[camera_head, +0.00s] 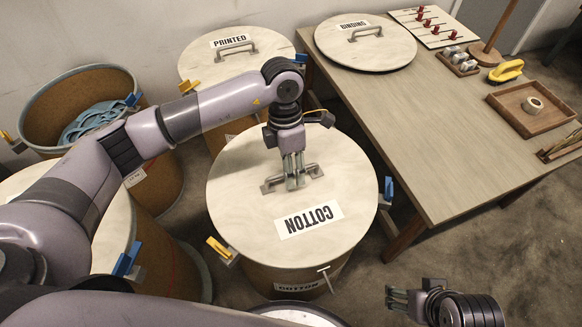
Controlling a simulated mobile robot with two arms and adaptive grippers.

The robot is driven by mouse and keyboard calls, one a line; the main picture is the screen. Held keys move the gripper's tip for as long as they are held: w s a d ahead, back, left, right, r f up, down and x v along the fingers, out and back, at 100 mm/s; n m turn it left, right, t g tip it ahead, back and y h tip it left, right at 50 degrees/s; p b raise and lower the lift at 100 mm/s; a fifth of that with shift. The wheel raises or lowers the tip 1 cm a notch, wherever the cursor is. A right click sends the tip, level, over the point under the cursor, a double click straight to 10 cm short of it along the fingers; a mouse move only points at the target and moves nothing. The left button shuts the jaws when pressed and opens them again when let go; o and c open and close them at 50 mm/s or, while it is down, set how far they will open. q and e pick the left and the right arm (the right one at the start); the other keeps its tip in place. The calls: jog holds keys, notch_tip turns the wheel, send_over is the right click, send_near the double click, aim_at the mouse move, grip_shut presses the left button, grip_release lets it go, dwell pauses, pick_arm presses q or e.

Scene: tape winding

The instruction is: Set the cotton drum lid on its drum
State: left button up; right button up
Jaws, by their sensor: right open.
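The cotton drum lid (240,215) is a pale round disc with a metal handle and an upside-down COTTON label, in the middle of the head view. It lies over the brown cotton drum (268,276), whose own COTTON label shows at the front below the lid. The lid covers the drum's mouth; I cannot tell whether its rim is fully seated. My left gripper (294,183) points down at the lid's middle, its fingers closed around the handle. My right gripper (396,299) is open and empty at the lower right, apart from the drum.
A blue latch (388,190) and a yellow latch (218,248) stick out at the drum's sides. The PRINTED drum lid (203,62) is behind, an open drum (48,112) at left. The wooden table (425,140) at right bears the BINDING lid (340,55) and a tray (508,112).

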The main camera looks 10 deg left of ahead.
pick_arm(q)
jog(key=v, duration=1.2)
jog(key=shift+d, duration=0.15)
